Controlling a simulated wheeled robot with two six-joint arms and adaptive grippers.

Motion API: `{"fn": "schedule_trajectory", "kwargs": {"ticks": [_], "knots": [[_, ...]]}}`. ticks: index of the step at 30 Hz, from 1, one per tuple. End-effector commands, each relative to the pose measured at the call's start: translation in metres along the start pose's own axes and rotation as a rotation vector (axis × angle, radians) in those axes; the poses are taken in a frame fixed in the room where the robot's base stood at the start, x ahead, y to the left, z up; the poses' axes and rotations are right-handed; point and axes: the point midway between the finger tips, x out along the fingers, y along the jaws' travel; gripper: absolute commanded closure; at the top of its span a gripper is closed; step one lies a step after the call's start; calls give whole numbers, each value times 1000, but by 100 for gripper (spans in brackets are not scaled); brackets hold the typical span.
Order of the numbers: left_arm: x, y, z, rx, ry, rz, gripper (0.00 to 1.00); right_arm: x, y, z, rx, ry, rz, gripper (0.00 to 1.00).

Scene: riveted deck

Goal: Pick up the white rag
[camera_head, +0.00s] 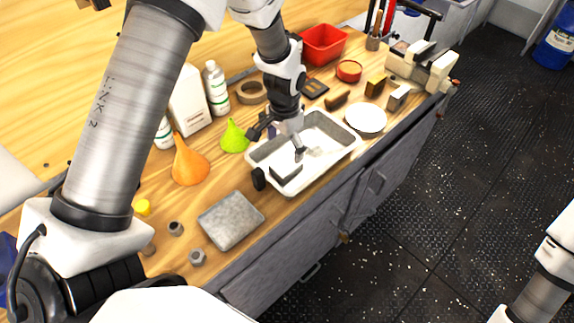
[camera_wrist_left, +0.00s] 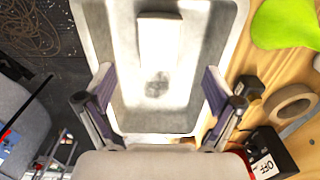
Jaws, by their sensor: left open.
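A pale, flat, rectangular piece (camera_wrist_left: 159,42) that looks like the white rag lies in the shallow metal tray (camera_wrist_left: 120,25), seen in the left wrist view. In the head view it appears as a small greyish block (camera_head: 286,171) at the tray's near left part; its cloth texture is too small to tell. My left gripper (camera_head: 280,142) points down over the tray (camera_head: 340,163). In the left wrist view its two fingers (camera_wrist_left: 157,84) are spread apart with nothing between them, and the pale piece lies beyond the fingertips. My right gripper is out of view.
A green funnel (camera_head: 234,136), an orange funnel (camera_head: 188,162) and a tape roll (camera_head: 252,92) stand left of the tray. A grey slab-like piece (camera_head: 230,220) lies nearer. A white disc (camera_head: 366,118) and a vise (camera_head: 425,66) are to the right. The bench edge runs close by the tray.

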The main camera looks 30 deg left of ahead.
Motion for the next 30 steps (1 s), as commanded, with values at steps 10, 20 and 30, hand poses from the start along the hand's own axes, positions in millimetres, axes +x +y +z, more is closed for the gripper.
{"fn": "schedule_trajectory", "kwargs": {"ticks": [10, 20, 30], "knots": [[47, 3, -1, 0, -5, 2, 8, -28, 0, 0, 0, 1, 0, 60], [74, 3, -3, -1, 0, 0, 8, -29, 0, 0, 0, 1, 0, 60], [74, 3, -2, -1, -1, 1, 73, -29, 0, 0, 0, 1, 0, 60]]}}
